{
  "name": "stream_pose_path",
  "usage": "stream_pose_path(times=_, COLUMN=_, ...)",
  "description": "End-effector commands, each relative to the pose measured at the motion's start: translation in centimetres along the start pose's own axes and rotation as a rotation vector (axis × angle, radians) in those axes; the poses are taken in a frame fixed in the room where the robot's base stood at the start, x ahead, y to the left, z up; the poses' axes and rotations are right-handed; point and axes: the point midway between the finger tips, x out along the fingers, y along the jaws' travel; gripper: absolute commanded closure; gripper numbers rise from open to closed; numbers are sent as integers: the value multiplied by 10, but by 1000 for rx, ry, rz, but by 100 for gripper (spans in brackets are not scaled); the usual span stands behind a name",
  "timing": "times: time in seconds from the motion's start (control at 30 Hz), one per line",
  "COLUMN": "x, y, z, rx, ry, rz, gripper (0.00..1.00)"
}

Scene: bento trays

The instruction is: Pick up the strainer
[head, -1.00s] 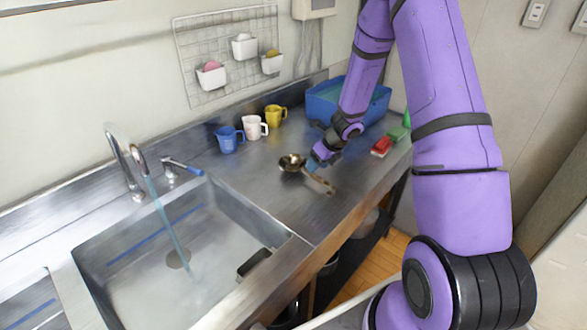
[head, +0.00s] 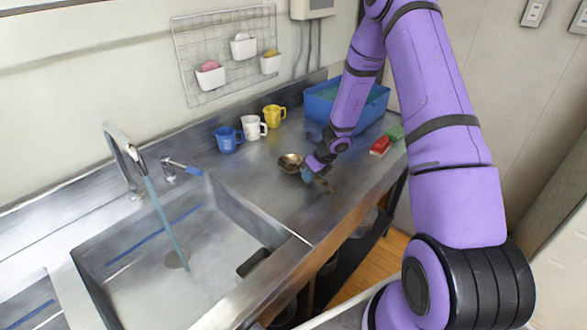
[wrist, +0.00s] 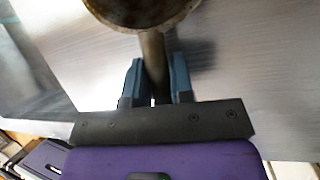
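The strainer (head: 290,162) is a small brass-coloured bowl with a handle, lying on the steel counter to the right of the sink. In the wrist view its bowl (wrist: 145,8) is at the top edge, and its handle (wrist: 154,60) runs down between my fingers. My gripper (head: 307,173) is at the handle, low over the counter. In the wrist view my gripper (wrist: 155,80) has its two blue-grey fingers apart, one on each side of the handle, with a gap showing on the left. The handle's far end is hidden by the gripper body.
A sink (head: 165,245) with running water is at left. Blue (head: 227,139), white (head: 252,128) and yellow (head: 274,115) cups stand behind the strainer. A blue tub (head: 375,105), a red sponge (head: 379,146) and a green one (head: 395,133) are at right.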

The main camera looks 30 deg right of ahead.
Motion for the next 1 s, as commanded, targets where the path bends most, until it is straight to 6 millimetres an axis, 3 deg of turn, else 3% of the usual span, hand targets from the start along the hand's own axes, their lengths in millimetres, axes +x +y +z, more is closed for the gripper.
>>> stream_pose_path(times=0.03, x=0, y=0, z=0, rx=0, ry=0, rz=0, gripper=89)
stream_pose_path(times=0.1, x=0, y=0, z=0, rx=0, ry=0, rz=0, gripper=100)
stream_pose_path(times=0.53, x=-4, y=1, z=2, rx=-2, ry=-1, rz=0, gripper=100)
stream_pose_path(times=0.9, x=-32, y=7, z=14, rx=-3, ry=-1, rz=-2, gripper=100)
stream_pose_path(times=1.0, x=-37, y=15, z=3, rx=3, ry=-1, rz=2, gripper=100)
